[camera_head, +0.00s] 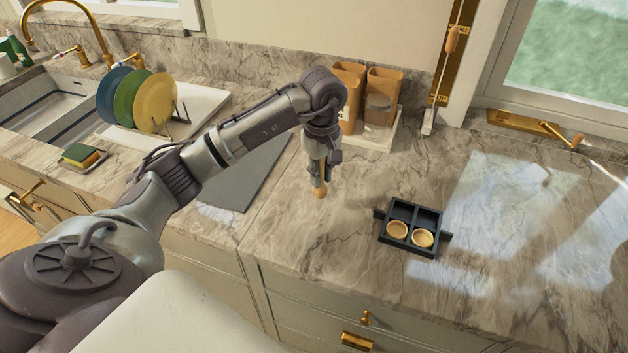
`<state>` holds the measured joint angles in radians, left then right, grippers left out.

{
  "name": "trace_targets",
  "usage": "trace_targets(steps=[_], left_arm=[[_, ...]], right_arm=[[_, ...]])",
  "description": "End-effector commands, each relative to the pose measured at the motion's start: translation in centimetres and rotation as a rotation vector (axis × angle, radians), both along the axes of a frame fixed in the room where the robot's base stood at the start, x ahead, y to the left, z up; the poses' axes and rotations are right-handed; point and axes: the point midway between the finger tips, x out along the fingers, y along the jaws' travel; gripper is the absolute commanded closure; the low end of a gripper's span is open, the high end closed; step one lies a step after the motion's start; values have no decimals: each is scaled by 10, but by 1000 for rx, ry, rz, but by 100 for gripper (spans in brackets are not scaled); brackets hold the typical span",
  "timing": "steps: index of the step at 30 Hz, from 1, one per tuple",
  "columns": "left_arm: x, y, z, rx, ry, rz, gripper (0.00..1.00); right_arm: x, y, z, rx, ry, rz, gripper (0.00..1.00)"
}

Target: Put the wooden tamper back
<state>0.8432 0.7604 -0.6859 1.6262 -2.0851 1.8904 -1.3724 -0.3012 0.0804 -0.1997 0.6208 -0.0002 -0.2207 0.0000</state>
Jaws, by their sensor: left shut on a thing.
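My left gripper (317,176) points down over the marble counter, near the middle of the view. It is shut on the wooden tamper (320,191), a slim light-brown piece whose rounded lower end shows below the fingers. The fingers hide most of the tamper. I cannot tell whether its lower end touches the counter. My right gripper is not in view.
A black divided tray (437,219) with two round tan pieces (397,229) lies to the right. Wooden canisters (382,90) stand behind the gripper. A grey mat (245,175) and a plate rack (180,117) are left.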

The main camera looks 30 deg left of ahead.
Motion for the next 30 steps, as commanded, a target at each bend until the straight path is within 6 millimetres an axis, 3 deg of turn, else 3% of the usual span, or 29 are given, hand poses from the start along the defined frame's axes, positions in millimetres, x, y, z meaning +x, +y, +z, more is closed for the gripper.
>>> trace_targets(steps=[5,15,28,29,30], left_arm=[[0,19,-10,-2,-2,0,100],[-1,20,-49,-3,0,-2,100],[0,20,-58,-1,-2,-3,100],[0,20,-56,-1,-2,-3,77],[0,20,-56,-1,-2,-3,70]], right_arm=[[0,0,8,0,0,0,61],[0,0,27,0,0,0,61],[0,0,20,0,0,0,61],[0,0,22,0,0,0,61],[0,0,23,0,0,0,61]])
